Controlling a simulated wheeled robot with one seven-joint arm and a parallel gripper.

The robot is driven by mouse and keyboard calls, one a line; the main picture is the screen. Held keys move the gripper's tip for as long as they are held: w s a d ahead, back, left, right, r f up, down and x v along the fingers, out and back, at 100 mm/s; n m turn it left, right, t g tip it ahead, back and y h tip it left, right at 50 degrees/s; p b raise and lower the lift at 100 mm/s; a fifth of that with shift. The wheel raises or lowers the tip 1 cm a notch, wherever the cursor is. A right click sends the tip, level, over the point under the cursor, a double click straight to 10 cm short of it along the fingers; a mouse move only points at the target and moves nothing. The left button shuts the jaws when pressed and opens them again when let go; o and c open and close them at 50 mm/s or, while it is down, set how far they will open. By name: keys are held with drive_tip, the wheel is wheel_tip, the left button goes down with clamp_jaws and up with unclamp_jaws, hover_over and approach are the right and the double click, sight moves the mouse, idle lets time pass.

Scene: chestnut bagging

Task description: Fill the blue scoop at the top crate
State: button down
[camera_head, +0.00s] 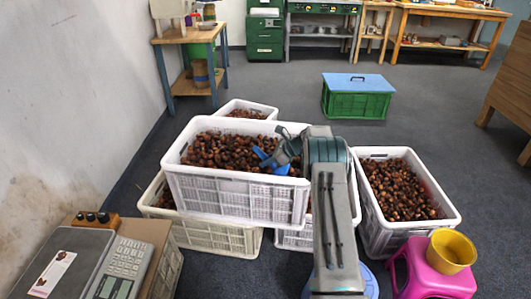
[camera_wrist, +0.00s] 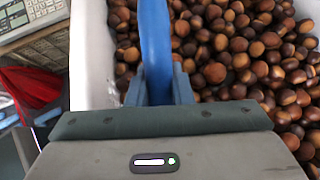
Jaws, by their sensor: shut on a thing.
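The top crate (camera_head: 235,192) is white with slotted walls and sits stacked on other crates in the middle of the head view. It is full of brown chestnuts (camera_head: 222,150). My gripper (camera_head: 284,155) is over the right side of this crate. It is shut on the blue scoop (camera_head: 262,155), which lies low at the chestnuts. In the wrist view the blue handle (camera_wrist: 155,45) runs up between the two fingers, with chestnuts (camera_wrist: 230,60) to its right and the white crate wall (camera_wrist: 90,60) to its left. The scoop's bowl and its contents are hidden in the wrist view.
Another white crate of chestnuts (camera_head: 368,222) stands at the right. A yellow bucket (camera_head: 451,251) sits on a pink stool (camera_head: 432,280). A scale (camera_head: 118,268) stands on a table at the lower left. A green crate with a blue lid (camera_head: 357,98) stands behind on open floor.

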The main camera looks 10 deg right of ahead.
sight(257, 147)
drive_tip(key=shift+a+g+h+p, duration=0.1)
drive_tip(key=shift+g+h+p, duration=0.3)
drive_tip(key=shift+h+p, duration=0.4)
drive_tip(key=w+a+r+g+h+p, duration=0.1)
drive_tip(key=h+p, duration=0.1)
drive_tip(key=p, duration=0.2)
drive_tip(key=shift+a+r, duration=0.1)
drive_tip(key=shift+a, duration=0.1)
drive_tip(key=shift+w+a+r+g+h+p, duration=0.2)
drive_tip(key=shift+a+r+g+h+p, duration=0.3)
drive_tip(key=shift+r+h+p, duration=0.25)
drive_tip(key=shift+w+a+r+g+h, duration=0.3)
drive_tip(key=shift+a+g+h, duration=0.1)
drive_tip(key=shift+h, duration=0.15)
drive_tip(key=shift+w+a+r+h, duration=0.1)
drive_tip(key=shift+a+r+h, duration=0.05)
drive_tip(key=shift+r+h, duration=0.2)
drive_tip(key=shift+r+g, duration=0.1)
drive_tip(key=shift+g, duration=0.2)
